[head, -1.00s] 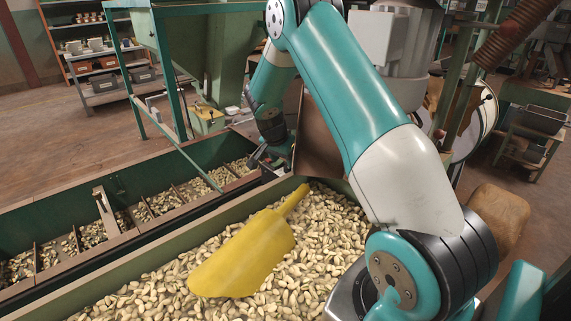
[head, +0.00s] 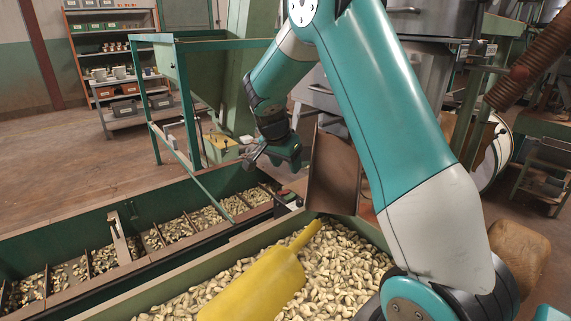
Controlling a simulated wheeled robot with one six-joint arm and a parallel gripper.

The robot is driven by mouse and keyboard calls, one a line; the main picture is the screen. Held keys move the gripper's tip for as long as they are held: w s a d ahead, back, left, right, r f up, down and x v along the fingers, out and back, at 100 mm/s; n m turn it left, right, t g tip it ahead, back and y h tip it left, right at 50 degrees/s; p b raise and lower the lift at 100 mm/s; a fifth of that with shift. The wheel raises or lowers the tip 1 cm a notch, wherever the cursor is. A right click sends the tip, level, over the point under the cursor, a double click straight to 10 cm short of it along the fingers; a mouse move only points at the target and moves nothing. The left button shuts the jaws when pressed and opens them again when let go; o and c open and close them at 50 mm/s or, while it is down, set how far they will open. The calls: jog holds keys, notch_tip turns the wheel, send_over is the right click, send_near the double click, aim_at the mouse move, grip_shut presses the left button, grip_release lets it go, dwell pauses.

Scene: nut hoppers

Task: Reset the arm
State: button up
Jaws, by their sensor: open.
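My gripper (head: 250,160) is at the end of my teal and white arm, in the upper middle of the head view. It hangs above the far end of the long green trough and is small in the picture. Its jaws are open and I see nothing between them. A yellow scoop (head: 262,285) lies on the nuts in the near hopper (head: 150,285), its handle toward the back right. The gripper is well apart from the scoop.
The long green trough (head: 60,235) with dividers and nuts runs along the left. A green metal frame (head: 160,110) stands behind it, close to my gripper. A brown metal chute (head: 335,172) is just right of the gripper. Shelves (head: 115,60) stand far back on open floor.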

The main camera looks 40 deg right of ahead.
jog(key=s+a+r+n+y, duration=0.2)
jog(key=s+a+n, duration=0.2)
jog(key=a, duration=0.3)
jog(key=s+a+r+n+t+y, duration=0.1)
jog(key=s+a+r+n, duration=0.25)
jog(key=a, duration=0.45)
jog(key=s+a+r+n+y, duration=0.2)
jog(key=s+a+n, duration=0.25)
jog(key=a, duration=0.25)
jog(key=s+a+r+n+g+y, duration=0.1)
jog(key=s+a+n+y, duration=0.1)
jog(key=s+a+n, duration=0.5)
jog(key=s+a+r+n+g+y, duration=0.1)
jog(key=s+a+n, duration=0.25)
jog(key=s, duration=0.75)
notch_tip(320, 180, up, 17)
jog(key=w+p, duration=0.1)
jog(key=p, duration=1.6)
jog(key=shift+w+d, duration=0.15)
jog(key=shift+w, duration=0.05)
